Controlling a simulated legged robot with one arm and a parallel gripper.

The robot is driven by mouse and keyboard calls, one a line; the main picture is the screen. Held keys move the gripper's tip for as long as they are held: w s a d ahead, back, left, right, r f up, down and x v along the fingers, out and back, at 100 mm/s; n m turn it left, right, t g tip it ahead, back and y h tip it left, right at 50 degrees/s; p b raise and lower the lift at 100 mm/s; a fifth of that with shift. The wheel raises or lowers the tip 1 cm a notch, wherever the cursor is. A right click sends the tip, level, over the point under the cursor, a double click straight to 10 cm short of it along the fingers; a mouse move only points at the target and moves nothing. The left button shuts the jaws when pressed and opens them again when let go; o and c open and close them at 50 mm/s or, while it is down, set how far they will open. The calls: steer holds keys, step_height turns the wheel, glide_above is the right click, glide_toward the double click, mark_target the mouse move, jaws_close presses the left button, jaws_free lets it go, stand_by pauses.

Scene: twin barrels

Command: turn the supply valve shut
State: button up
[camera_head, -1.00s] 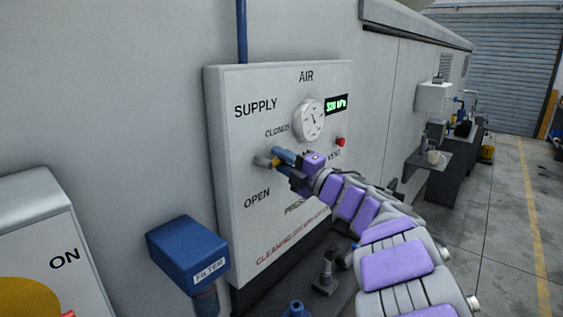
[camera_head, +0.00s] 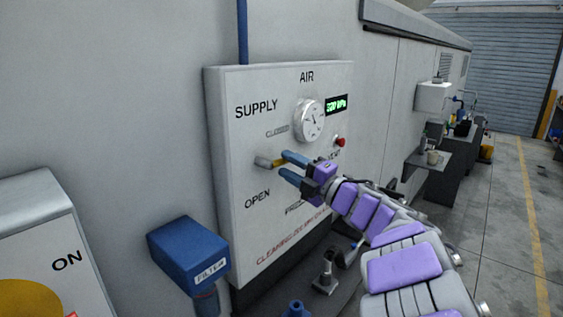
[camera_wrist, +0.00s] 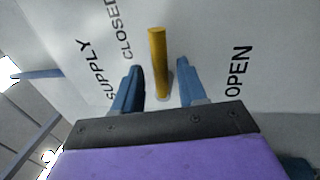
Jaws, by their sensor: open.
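The supply valve has a grey hub (camera_head: 263,162) and a short yellow handle (camera_head: 279,163) on the white air panel, between the CLOSED label above and the OPEN label below. In the head view the handle points right from the hub. My gripper (camera_head: 284,163) is open just right of the handle, one blue finger above its line and one below. In the wrist view the yellow handle (camera_wrist: 158,62) shows between the two spread fingers (camera_wrist: 158,68), with a gap on each side. Nothing is held.
The panel (camera_head: 225,105) also carries a round gauge (camera_head: 310,119), a green digital display (camera_head: 337,105) and a red button (camera_head: 340,142), all above my gripper. A blue filter box (camera_head: 188,250) juts out at lower left. Free floor lies at right.

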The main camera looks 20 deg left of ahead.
steer(key=p+v, duration=0.2)
steer(key=v, duration=1.2)
steer(key=shift+c, duration=0.4)
